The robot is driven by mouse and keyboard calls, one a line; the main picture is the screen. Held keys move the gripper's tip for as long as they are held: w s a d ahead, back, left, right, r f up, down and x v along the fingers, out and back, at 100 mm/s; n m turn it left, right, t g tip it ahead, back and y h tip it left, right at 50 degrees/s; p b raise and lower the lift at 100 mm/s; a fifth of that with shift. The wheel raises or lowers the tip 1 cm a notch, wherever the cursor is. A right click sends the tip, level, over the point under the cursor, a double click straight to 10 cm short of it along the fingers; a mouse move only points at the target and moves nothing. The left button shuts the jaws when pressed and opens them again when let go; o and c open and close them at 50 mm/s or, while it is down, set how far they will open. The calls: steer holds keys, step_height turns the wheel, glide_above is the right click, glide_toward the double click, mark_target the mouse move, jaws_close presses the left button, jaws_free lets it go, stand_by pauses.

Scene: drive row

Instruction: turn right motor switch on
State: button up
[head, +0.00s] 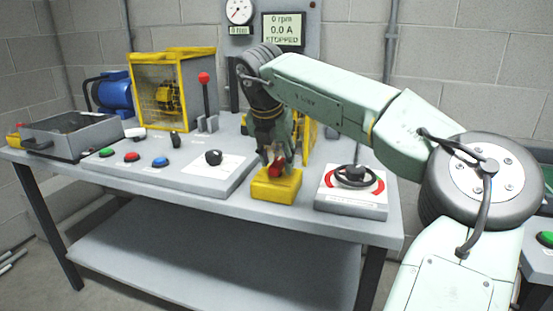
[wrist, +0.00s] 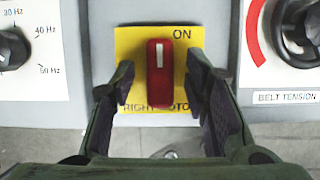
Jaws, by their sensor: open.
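The right motor switch is a red handle (wrist: 162,100) on a yellow plate (wrist: 140,45) marked "ON" at upper right and "RIGHT MOTOR", partly covered, below. The handle stands upright in the wrist view, its white line at the top, left of "ON". My gripper (wrist: 160,72) is open, with one finger on each side of the handle and a visible gap to both. In the head view my gripper (head: 277,152) points down over the yellow switch box (head: 275,192) and partly hides the red handle.
A belt tension handwheel (head: 355,176) stands close on the right, a control panel with a black Hz knob (head: 213,157) on the left. A red-topped lever (head: 204,95) rises behind. The wall display (head: 284,28) reads 0 rpm, 0.0 A, STOPPED.

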steer(key=v, duration=1.2)
